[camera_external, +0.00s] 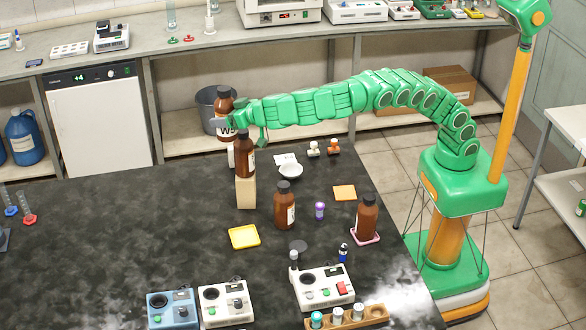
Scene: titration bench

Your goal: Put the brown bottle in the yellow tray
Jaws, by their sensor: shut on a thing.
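My gripper (228,122) is shut on a brown bottle (225,105) with a dark cap and a white label, and holds it upright at the far edge of the dark table. The yellow tray (244,237) lies empty on the table, nearer the camera than the gripper. Other brown bottles are in view: one (244,160) stands on a pale wooden block (246,194), one (285,208) stands on the table right of the yellow tray, and one (367,215) stands on a pink tray (366,238). The fingertips are partly hidden.
A white bowl (290,171), a purple-capped vial (320,210) and an orange tray (344,192) are on the table. Instruments (322,287) and a wooden rack (347,318) line the near side. The table left of the yellow tray is mostly clear.

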